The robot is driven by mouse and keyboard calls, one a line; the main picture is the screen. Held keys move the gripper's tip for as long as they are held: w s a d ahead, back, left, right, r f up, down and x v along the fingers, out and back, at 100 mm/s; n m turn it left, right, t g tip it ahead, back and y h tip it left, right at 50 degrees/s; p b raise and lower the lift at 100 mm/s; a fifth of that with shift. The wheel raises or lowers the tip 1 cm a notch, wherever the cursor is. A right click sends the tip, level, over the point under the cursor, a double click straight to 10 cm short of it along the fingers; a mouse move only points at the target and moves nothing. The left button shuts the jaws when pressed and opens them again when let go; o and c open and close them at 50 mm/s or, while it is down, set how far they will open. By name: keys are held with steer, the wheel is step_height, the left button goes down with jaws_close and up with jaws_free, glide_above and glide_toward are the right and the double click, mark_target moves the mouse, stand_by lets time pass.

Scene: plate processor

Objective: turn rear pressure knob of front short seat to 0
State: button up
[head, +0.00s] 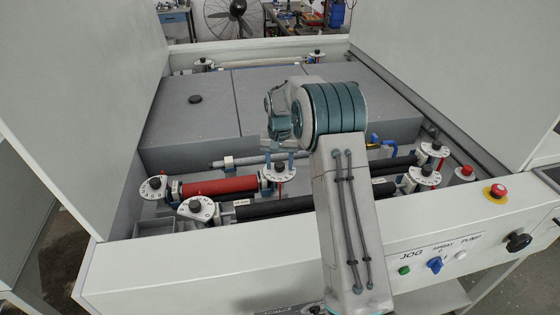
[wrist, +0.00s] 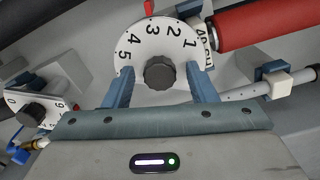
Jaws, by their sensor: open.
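In the wrist view a white numbered dial (wrist: 145,48) with a dark ribbed knob (wrist: 160,73) lies between the two blue fingers of my gripper (wrist: 161,92). The fingers are open, one on each side of the knob; I cannot tell whether they touch it. A red pointer (wrist: 148,7) stands at the dial's edge, close to the 3. The 0 is not visible. In the head view my gripper (head: 280,163) is over the knob (head: 279,168) at the right end of the red roller (head: 218,187).
Another dial (wrist: 38,110) is near the left finger in the wrist view. In the head view, dials stand left (head: 153,187), in front (head: 196,208) and at right (head: 425,175). A black roller (head: 275,207) lies in front, and a grey cover (head: 195,120) behind.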

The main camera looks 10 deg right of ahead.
steer(key=c, duration=1)
